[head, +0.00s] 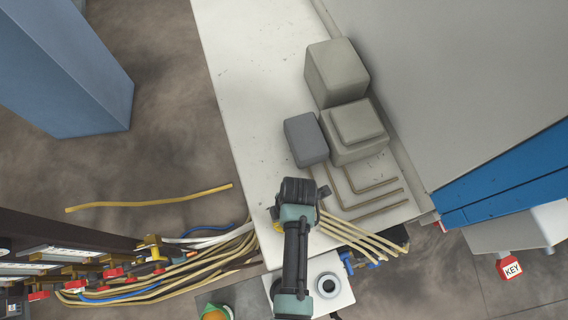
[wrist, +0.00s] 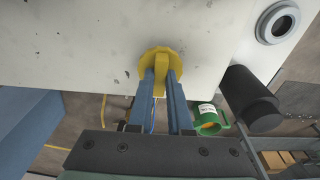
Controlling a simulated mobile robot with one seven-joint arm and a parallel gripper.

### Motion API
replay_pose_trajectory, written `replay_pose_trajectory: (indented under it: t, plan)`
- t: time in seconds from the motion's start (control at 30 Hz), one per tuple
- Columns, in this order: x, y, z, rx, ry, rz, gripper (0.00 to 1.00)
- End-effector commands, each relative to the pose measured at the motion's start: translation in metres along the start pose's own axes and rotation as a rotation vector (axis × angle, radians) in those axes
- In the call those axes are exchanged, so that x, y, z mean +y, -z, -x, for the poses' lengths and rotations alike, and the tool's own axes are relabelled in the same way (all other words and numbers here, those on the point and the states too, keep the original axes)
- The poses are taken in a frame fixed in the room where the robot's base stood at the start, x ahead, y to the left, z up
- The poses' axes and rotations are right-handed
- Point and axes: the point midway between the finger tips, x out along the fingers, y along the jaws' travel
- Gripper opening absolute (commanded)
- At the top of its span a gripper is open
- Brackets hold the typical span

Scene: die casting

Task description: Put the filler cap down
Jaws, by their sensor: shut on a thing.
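The yellow filler cap (wrist: 160,54) is a round disc with a raised grip bar. In the wrist view my gripper (wrist: 161,80) is shut on that bar with its two blue fingers. The cap is against or just in front of a white speckled surface (wrist: 60,40); I cannot tell whether it touches it. In the head view a bit of yellow (head: 277,227) shows beside my wrist, and my arm hides the rest. A round grey-rimmed opening (head: 328,285) is on the white machine part, apart from the cap; it also shows in the wrist view (wrist: 278,22).
Grey blocks (head: 337,72) stand on the white top (head: 250,90), with bent pipes (head: 375,186) in front. The top's left part is clear. Hoses (head: 200,262) run at lower left. A green container (wrist: 208,121) with orange inside stands below.

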Motion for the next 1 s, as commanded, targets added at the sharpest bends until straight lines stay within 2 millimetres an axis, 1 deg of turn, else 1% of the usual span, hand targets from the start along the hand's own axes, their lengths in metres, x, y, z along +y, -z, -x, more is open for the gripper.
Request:
replay_pose_trajectory:
  t: [0.23,0.33,0.37,0.5,0.53,0.8,0.93,1.0]
  plan:
    - [0.000,0.000,-0.001,0.000,-0.001,0.000,0.00]
    - [0.000,-0.001,-0.004,0.000,0.000,0.000,0.00]
    - [0.000,-0.001,-0.004,0.000,0.000,0.000,0.19]
    - [0.000,-0.001,-0.003,0.000,0.000,0.000,0.44]
    - [0.000,0.000,-0.003,0.000,0.000,0.000,0.47]
    - [0.000,0.000,-0.002,0.000,0.000,0.000,0.47]
    - [0.001,0.000,0.004,-0.001,-0.002,0.000,0.47]
    - [0.001,-0.001,0.012,-0.001,-0.003,0.000,0.47]
